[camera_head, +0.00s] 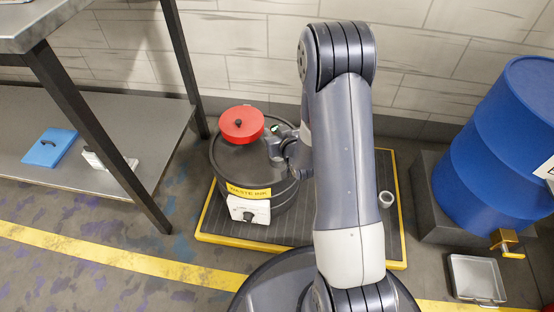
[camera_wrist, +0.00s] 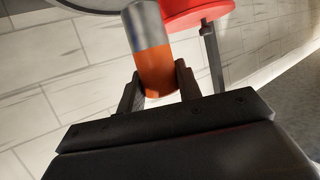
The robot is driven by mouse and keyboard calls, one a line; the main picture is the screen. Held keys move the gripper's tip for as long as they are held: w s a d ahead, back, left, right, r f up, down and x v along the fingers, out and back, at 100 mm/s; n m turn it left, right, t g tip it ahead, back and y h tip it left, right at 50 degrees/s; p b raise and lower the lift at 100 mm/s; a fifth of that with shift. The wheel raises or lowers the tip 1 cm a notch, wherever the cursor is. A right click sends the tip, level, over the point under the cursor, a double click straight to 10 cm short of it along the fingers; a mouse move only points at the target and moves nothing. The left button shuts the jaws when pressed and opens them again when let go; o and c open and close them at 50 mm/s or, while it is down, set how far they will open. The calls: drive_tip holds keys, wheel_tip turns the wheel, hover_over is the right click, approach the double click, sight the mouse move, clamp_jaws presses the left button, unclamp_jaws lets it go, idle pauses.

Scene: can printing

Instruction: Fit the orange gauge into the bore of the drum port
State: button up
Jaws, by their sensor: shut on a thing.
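The orange gauge (camera_wrist: 155,68) is a cylinder with an orange near part and a grey metal far part. It sits between the two fingers of my gripper (camera_wrist: 158,88), which is shut on it. In the head view my gripper (camera_head: 277,146) is over the right side of the black drum (camera_head: 226,162), which has a yellow waste ink label. The gauge cannot be made out there. The drum port and its bore are hidden, so I cannot tell whether the gauge's grey end touches or enters it. A grey rounded surface (camera_wrist: 92,4) shows at the wrist view's top edge.
A red round lid (camera_head: 240,123) is at the drum's top and also shows in the wrist view (camera_wrist: 196,12). A white box (camera_head: 248,210) is at the drum's front. A steel table (camera_head: 90,145) stands left; a blue barrel (camera_head: 497,150) and tray (camera_head: 476,278) are right.

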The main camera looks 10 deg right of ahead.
sight(278, 162)
drive_tip(key=shift+w+r+n+y+p, duration=0.2)
drive_tip(key=shift+r+n+y+p, duration=0.3)
drive_tip(key=shift+r+y, duration=0.25)
drive_tip(key=shift+d+r+n+g+y+p, duration=0.15)
drive_tip(key=shift+r+n+g+y+p, duration=0.25)
drive_tip(key=shift+r+n+y+p, duration=0.25)
drive_tip(key=shift+s+d+r+n+g+y+p, duration=0.15)
drive_tip(key=shift+s+n+g+y+p, duration=0.3)
drive_tip(key=shift+n+y, duration=0.4)
wheel_tip(278, 162, down, 10)
drive_tip(key=b, duration=0.4)
drive_tip(key=shift+b, duration=0.3)
drive_tip(key=shift+f, duration=0.2)
drive_tip(key=o, duration=1)
drive_tip(key=shift+o, duration=0.2)
